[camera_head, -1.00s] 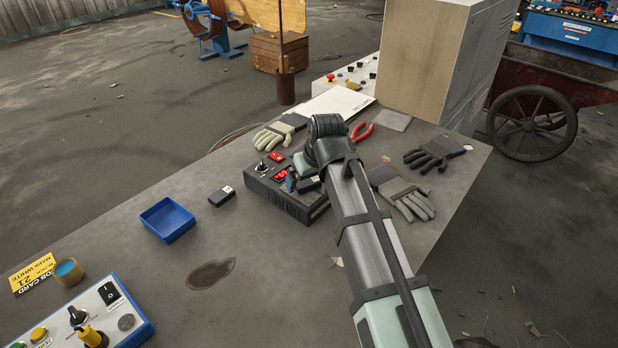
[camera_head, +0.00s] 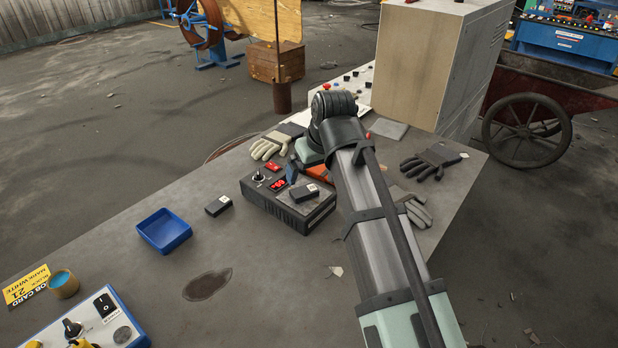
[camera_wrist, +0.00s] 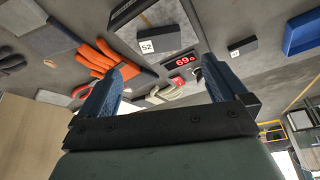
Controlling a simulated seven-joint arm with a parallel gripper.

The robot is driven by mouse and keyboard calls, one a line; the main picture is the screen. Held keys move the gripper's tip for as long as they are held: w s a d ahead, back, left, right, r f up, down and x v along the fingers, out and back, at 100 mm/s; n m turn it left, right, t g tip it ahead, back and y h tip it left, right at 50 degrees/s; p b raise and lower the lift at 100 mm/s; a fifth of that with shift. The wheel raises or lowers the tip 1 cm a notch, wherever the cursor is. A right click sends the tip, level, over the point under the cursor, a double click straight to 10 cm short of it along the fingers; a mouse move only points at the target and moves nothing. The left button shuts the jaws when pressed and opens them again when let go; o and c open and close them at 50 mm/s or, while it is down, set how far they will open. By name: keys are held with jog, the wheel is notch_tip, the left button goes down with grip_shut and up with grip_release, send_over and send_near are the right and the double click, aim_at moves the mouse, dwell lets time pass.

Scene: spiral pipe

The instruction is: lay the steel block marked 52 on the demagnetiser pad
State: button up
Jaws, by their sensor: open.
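The steel block marked 52 (camera_wrist: 152,42) is a dark bar with a white label. It lies flat on the grey pad (camera_wrist: 168,14) on top of the black demagnetiser box, and it also shows in the head view (camera_head: 304,193). The box (camera_head: 275,207) has a red lit display. My gripper (camera_wrist: 165,75) is open, with its blue fingers apart and nothing between them. It is clear of the block; in the head view one blue finger (camera_head: 291,172) shows behind the block, and my wrist hides the rest.
A second dark block (camera_head: 218,206) lies left of the box, beside a blue tray (camera_head: 164,231). Gloves (camera_head: 430,162) lie right of and behind the box. A tall cabinet (camera_head: 420,65) stands behind. The bench between the tray and its front edge is mostly bare.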

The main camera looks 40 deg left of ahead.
jog(key=shift+v, duration=1.65)
